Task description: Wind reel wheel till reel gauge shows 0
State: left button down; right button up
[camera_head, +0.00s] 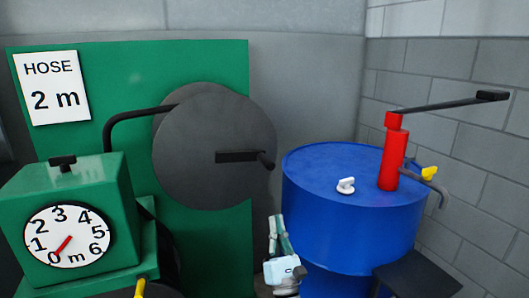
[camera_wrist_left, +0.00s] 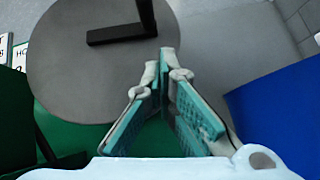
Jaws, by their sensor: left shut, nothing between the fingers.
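The reel wheel (camera_head: 200,150) is a dark grey disc on the green panel. Its black crank arm (camera_head: 236,156) points right, with a short handle (camera_head: 265,160) at its end. The reel gauge (camera_head: 68,236) is a white dial on a green box; its red needle points down-left at or very near 0. My left gripper (camera_head: 277,220) is shut and empty, pointing up below and slightly right of the handle, apart from it. In the left wrist view its closed fingertips (camera_wrist_left: 164,55) lie in front of the wheel (camera_wrist_left: 80,75), beside the crank arm (camera_wrist_left: 118,34). My right gripper is not in view.
A blue drum (camera_head: 350,220) with a red hand pump (camera_head: 394,155) stands right of the wheel. A sign (camera_head: 50,88) reading "HOSE 2 m" is on the green panel (camera_head: 130,75). A black bent pipe (camera_head: 130,116) runs left of the wheel.

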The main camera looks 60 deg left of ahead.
aim_at(264, 174)
pick_arm(q)
jog(key=a+r+n, duration=0.1)
jog(key=a+r, duration=0.1)
jog(key=r, duration=0.1)
jog(key=a+r+n+g+p, duration=0.1)
jog(key=a+r, duration=0.2)
jog(key=a+r+n+g, duration=0.1)
jog(key=a+r, duration=0.2)
jog(key=shift+w+a+r+y, duration=0.15)
jog(key=shift+w+r+y, duration=0.05)
jog(key=shift+w+y, duration=0.1)
jog(key=shift+r, duration=0.2)
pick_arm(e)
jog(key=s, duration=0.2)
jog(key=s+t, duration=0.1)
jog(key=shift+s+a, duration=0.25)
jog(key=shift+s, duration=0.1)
pick_arm(q)
jog(key=shift+w, duration=0.1)
jog(key=shift+w+r, duration=0.35)
jog(key=shift+r, duration=0.35)
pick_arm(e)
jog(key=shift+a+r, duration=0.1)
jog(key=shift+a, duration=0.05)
pick_arm(q)
jog(key=shift+f, duration=0.1)
